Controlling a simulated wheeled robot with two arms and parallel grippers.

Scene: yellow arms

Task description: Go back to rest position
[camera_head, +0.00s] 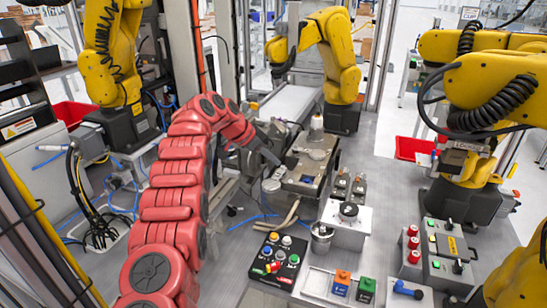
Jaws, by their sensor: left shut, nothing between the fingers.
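My left arm, in red, rises from the bottom left and bends over toward the middle in the head view. My left gripper (272,157), dark and narrow, is at its end. It is shut and empty, just left of a dark metal fixture (308,172) with pale round parts on it. I cannot tell whether the gripper touches the fixture. My right gripper is not in view.
Yellow robot arms stand around: one at left (115,60), one at the back (335,60), others at right (495,90). A black button box (278,260), a white tray (318,284) with coloured blocks and a grey control box (445,258) fill the front.

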